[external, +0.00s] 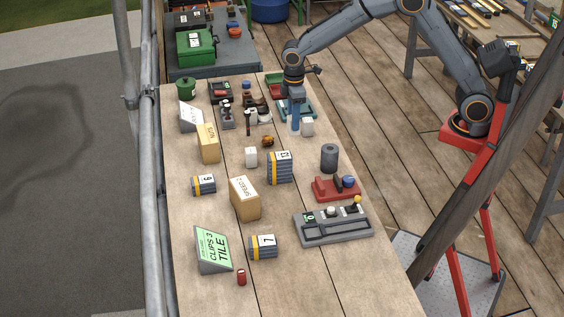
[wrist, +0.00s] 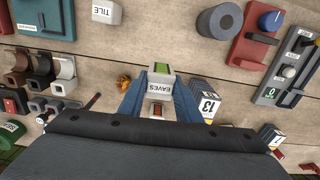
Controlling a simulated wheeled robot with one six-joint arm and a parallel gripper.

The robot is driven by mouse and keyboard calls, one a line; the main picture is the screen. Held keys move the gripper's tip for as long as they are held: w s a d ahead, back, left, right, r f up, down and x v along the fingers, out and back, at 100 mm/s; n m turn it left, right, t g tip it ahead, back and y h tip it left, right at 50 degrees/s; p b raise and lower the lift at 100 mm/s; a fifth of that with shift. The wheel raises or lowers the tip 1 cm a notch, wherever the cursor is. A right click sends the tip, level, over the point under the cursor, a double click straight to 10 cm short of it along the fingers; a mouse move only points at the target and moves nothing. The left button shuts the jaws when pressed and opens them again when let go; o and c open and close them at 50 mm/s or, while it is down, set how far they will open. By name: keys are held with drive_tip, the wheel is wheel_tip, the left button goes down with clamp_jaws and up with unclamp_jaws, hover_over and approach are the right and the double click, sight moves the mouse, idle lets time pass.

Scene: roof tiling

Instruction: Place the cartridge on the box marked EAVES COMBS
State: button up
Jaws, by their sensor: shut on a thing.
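My gripper (external: 296,132) hangs over the far right part of the bench, its blue fingers pointing down. In the wrist view the fingers (wrist: 159,80) are shut on a small whitish cartridge (wrist: 161,84) lettered EAVES, with a green patch at its far end. In the external view the near finger seems to hide the cartridge. I cannot read EAVES COMBS on any box. A small white box (external: 251,157) stands mid-bench, its lettering unreadable. Tan boxes stand at the left (external: 208,143) and at the centre (external: 245,198).
A white block lettered TILE (wrist: 105,12) stands beside the gripper. A green CLIPS 3 TILE sign (external: 214,250) stands in front.

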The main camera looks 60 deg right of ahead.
drive_tip(key=s+a+r+n+b, duration=0.1)
drive_tip(key=a+r, duration=0.2)
drive_tip(key=a, duration=0.7)
drive_tip(key=s+a+r+n+b, duration=0.1)
drive_tip(key=a+r+n, duration=0.15)
drive_tip(key=a, duration=0.75)
drive_tip(key=s+a+r+n+b, duration=0.15)
drive_tip(key=a+r, duration=0.25)
drive_tip(key=a, duration=0.6)
drive_tip(key=shift+m, duration=0.4)
drive_tip(key=shift+s+d+f+p, duration=0.1)
drive_tip(key=shift+f+p, duration=0.75)
drive_tip(key=shift+f, duration=1.7)
drive_tip(key=shift+s+f+p, duration=0.1)
drive_tip(key=shift+f+p, duration=0.7)
drive_tip(key=shift+f, duration=1.7)
drive_tip(key=shift+f, duration=0.15)
drive_tip(key=o, duration=1.1)
drive_tip(key=shift+c, duration=0.2)
